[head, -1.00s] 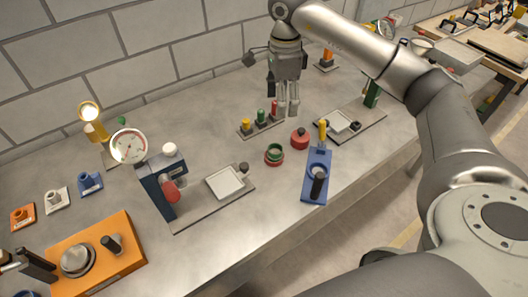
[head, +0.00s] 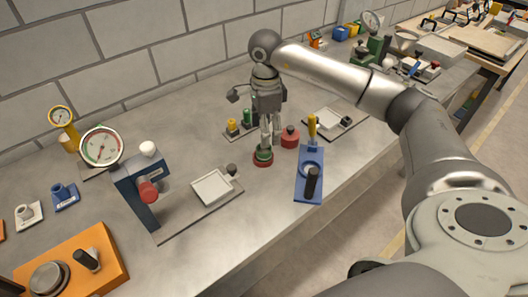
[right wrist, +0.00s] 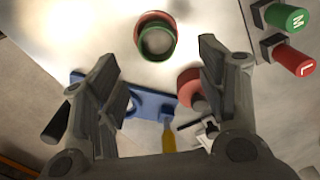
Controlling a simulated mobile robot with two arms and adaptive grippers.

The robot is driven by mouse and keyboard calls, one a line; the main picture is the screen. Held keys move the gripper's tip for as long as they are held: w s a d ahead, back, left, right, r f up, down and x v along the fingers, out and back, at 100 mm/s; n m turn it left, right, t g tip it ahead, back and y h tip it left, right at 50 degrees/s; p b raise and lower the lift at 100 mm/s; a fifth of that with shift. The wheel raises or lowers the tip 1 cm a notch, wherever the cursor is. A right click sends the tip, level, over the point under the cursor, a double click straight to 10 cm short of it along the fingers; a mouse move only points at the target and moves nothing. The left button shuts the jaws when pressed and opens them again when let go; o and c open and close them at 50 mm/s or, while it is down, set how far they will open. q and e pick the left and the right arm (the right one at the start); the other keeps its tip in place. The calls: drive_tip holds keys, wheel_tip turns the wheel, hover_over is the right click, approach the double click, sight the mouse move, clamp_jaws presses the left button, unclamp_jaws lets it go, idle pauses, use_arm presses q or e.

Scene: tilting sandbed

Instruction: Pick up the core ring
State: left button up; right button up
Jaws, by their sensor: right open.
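A small round ring (head: 263,157), green on top with a red base, stands on the metal bench in the head view; it looks like the core ring. In the right wrist view the ring (right wrist: 157,38) shows its green rim and pale inside, at the top centre. My right gripper (head: 271,140) points down just beside and above the ring, its fingertips partly overlapping it in the head view. In the right wrist view the gripper's fingers (right wrist: 165,80) are wide apart with nothing between them; the ring appears beyond the tips. My left gripper is not in view.
A red knobbed piece (head: 290,137) stands close right of the ring. A blue fixture (head: 309,178) with a black handle and yellow part lies right of that. A dial press (head: 140,190) is left.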

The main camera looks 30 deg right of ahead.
drive_tip(key=f, duration=0.2)
drive_tip(key=f+p, duration=0.2)
drive_tip(key=f, duration=0.1)
drive_tip(key=shift+s+a+f, duration=0.1)
drive_tip(key=shift+a+f, duration=0.15)
drive_tip(key=shift+f, duration=0.4)
drive_tip(key=shift+c, duration=0.5)
drive_tip(key=c, duration=1)
drive_tip(key=shift+r, duration=0.15)
